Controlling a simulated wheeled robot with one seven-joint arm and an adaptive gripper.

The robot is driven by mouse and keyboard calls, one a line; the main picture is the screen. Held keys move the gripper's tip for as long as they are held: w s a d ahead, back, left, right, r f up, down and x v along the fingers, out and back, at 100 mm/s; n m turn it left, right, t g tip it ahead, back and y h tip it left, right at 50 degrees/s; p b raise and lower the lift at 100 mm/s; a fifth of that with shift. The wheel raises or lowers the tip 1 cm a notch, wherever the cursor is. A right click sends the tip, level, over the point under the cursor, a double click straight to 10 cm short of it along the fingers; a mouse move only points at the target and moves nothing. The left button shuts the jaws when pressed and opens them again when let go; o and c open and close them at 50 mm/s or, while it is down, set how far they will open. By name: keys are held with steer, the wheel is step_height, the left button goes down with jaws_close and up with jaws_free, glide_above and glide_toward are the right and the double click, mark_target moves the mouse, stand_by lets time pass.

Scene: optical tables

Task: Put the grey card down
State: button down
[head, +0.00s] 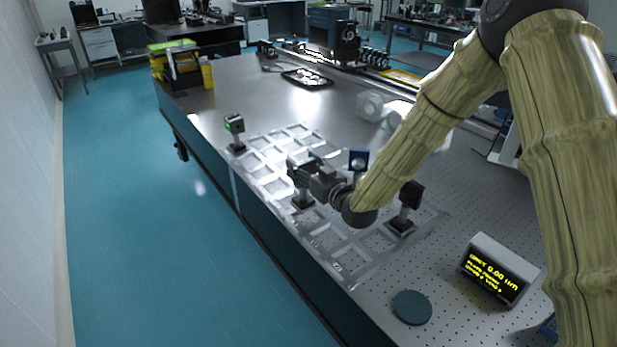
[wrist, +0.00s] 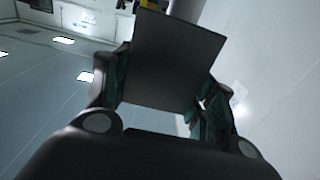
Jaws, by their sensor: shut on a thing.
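The grey card (wrist: 175,60) is a flat dark square in the wrist view, standing out beyond my fingers. My gripper (wrist: 160,95) is shut on its near part, one finger at each side. In the head view my gripper (head: 296,172) reaches left over the white grid (head: 345,243) on the optical table (head: 215,103). There the card cannot be told apart from the dark gripper. Whether the card touches anything below is hidden.
A small green-lit device (head: 235,126) stands left of my gripper. A blue-framed optic (head: 358,160) and a black post mount (head: 407,200) stand close on the right. A readout box (head: 500,270) and dark round disc (head: 412,307) occupy the near corner.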

steer(key=shift+v, duration=0.95)
steer(key=shift+w+d+f+p, duration=0.15)
steer(key=shift+f+p, duration=0.6)
steer(key=shift+f, duration=1.1)
steer(key=c, duration=0.5)
jaws_free()
steer(key=b+v, duration=0.2)
steer(key=v, duration=1)
steer(key=shift+b, duration=0.3)
